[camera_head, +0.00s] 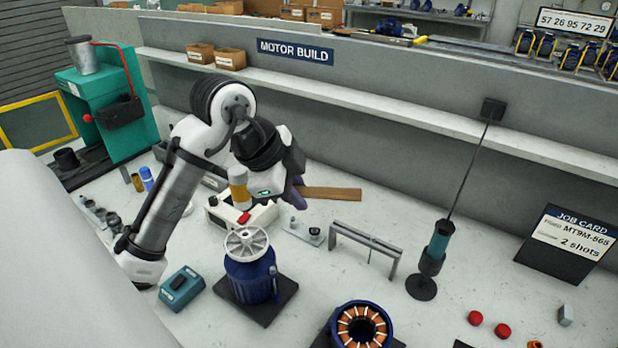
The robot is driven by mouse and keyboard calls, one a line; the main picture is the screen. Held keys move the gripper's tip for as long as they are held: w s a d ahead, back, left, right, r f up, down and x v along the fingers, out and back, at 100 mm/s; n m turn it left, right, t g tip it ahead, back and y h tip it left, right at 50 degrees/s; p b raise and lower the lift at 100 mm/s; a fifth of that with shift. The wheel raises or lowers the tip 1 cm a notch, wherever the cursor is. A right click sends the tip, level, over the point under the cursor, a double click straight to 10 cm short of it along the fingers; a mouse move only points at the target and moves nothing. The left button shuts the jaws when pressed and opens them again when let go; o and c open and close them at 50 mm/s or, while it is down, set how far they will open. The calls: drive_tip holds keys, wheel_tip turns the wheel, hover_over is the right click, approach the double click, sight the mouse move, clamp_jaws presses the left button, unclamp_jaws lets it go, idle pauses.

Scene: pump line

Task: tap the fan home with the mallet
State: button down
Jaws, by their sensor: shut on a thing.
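The fan (247,243) is a pale spoked wheel on top of a blue motor (248,275), which stands upright on a dark base plate. I cannot tell from here whether the fan sits fully down. My gripper (290,188) is above and behind the fan in the picture and is shut on the mallet. The mallet's cream and yellow head (238,188) shows left of my gripper, above the fan and apart from it. My gripper and wrist hide most of its handle.
A teal box (181,287) stands left of the motor. A grey frame (365,250) and a hanging driver (436,245) stand to the right. A wound stator (360,326) is at the front. A white device (225,212) lies behind the fan.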

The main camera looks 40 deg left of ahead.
drive_tip(key=shift+s+a+f, duration=0.15)
drive_tip(key=shift+s+f, duration=0.05)
drive_tip(key=shift+s, duration=0.1)
drive_tip(key=shift+f+b, duration=1.8)
drive_tip(key=shift+f, duration=0.25)
drive_tip(key=shift+r+p, duration=1.45)
drive_tip(key=shift+r, duration=0.2)
drive_tip(key=shift+f, duration=0.15)
